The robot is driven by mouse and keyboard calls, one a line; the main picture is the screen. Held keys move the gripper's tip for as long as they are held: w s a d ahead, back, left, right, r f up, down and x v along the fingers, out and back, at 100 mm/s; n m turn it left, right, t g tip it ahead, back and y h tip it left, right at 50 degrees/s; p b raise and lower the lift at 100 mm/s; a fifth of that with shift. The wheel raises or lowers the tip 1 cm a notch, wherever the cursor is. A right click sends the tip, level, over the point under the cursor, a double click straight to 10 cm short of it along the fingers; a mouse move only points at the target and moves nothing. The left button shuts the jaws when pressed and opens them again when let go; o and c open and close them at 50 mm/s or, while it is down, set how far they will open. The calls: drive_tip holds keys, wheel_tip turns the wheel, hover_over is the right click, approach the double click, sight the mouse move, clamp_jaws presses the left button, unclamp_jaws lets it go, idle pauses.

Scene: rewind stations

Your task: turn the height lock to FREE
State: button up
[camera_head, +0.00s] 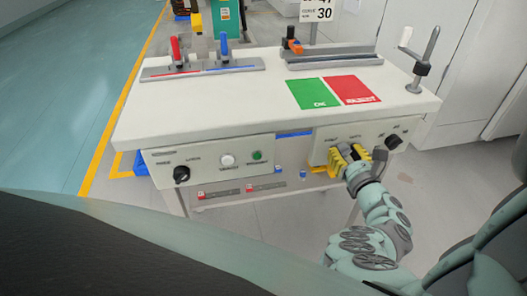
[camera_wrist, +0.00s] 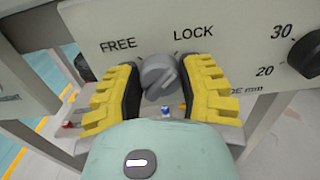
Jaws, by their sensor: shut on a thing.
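The height lock is a grey knob (camera_wrist: 158,76) on the pale front panel, with FREE printed at its upper left and LOCK at its upper right in the wrist view. Its raised grip bar appears tilted toward the upper right, on the LOCK side. My gripper (camera_wrist: 160,88) has yellow fingers with black pads, one on each side of the knob, and is shut on it. In the head view my gripper (camera_head: 347,158) is at the right front panel and hides the knob.
A black knob (camera_wrist: 309,54) with 20 and 30 marks sits close to the right of my gripper. The table (camera_head: 240,98) above carries green (camera_head: 314,92) and red (camera_head: 351,89) mats. A left panel (camera_head: 215,163) has another black knob and buttons.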

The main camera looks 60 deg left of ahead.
drive_tip(key=shift+f, duration=0.1)
drive_tip(key=shift+c, duration=0.3)
drive_tip(key=n+b, duration=0.1)
drive_tip(key=n, duration=0.1)
drive_tip(key=n+b, duration=0.1)
drive_tip(key=shift+s+a+f+n, duration=0.1)
drive_tip(key=shift+s+n, duration=0.05)
drive_tip(key=shift+n, duration=0.25)
drive_tip(key=n+b, duration=0.3)
drive_tip(key=n, duration=0.2)
drive_tip(key=n+b, duration=0.1)
drive_tip(key=n, duration=0.2)
drive_tip(key=n+b, duration=0.2)
drive_tip(key=shift+s+f+n, duration=0.15)
drive_tip(key=shift+n, duration=0.25)
drive_tip(key=shift+n+b, duration=0.9)
drive_tip(key=shift+n, duration=0.7)
drive_tip(key=o, duration=1.2)
drive_tip(key=shift+a, duration=0.1)
